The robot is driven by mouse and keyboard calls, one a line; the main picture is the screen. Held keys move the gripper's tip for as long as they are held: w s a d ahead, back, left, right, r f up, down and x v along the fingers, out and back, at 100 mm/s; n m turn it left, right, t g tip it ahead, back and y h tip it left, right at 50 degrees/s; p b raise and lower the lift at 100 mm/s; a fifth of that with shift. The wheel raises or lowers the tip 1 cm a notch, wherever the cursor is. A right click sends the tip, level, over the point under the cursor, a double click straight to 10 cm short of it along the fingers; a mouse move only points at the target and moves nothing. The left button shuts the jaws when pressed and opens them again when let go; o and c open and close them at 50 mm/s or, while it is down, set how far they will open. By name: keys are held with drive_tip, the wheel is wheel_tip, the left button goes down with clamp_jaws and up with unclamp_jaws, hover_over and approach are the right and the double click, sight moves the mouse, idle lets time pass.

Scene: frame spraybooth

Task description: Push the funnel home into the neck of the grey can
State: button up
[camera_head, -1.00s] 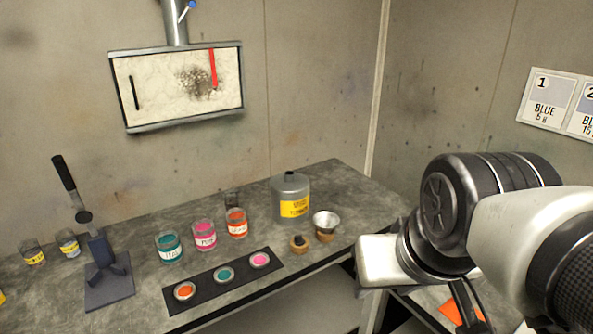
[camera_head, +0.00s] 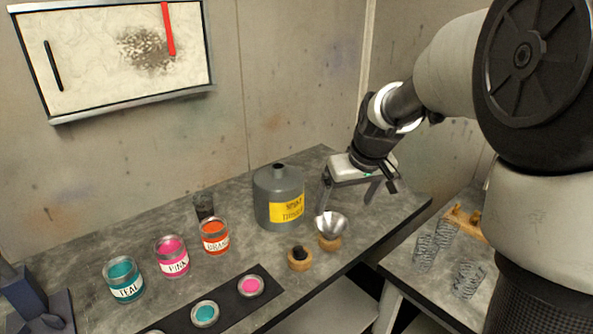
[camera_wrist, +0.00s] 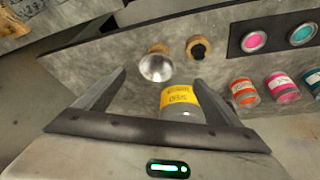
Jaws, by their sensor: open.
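The funnel (camera_head: 331,223) is a silver metal cone with its wide mouth up. It rests on a small round wooden stand (camera_head: 330,243) at the bench's front edge, and it also shows in the wrist view (camera_wrist: 155,67). The grey can (camera_head: 266,205), with a yellow label, stands behind and left of the funnel. Its neck (camera_head: 279,167) is on top and holds no funnel. In the wrist view the can (camera_wrist: 184,113) is partly hidden by my gripper. My gripper (camera_head: 346,202) is open and empty, pointing down behind and right of the funnel, apart from it.
A black stopper (camera_head: 299,252) sits on a second wooden stand left of the funnel. Teal (camera_head: 124,281), pink (camera_head: 172,258) and orange (camera_head: 215,238) paint jars stand left of the can. A dark strip (camera_head: 266,284) with lids lies in front. A lower table (camera_head: 410,277) is at the right.

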sight(330, 229)
drive_tip(key=x, duration=0.9)
drive_tip(key=b+x, duration=0.1)
drive_tip(key=x, duration=0.3)
drive_tip(key=shift+w+d+f, duration=0.1)
drive_tip(key=shift+w+f, duration=0.05)
drive_tip(key=shift+w, duration=0.3)
drive_tip(key=x, duration=0.5)
drive_tip(key=shift+w, duration=0.35)
drive_tip(key=shift+r, duration=0.2)
drive_tip(key=c, duration=1.1)
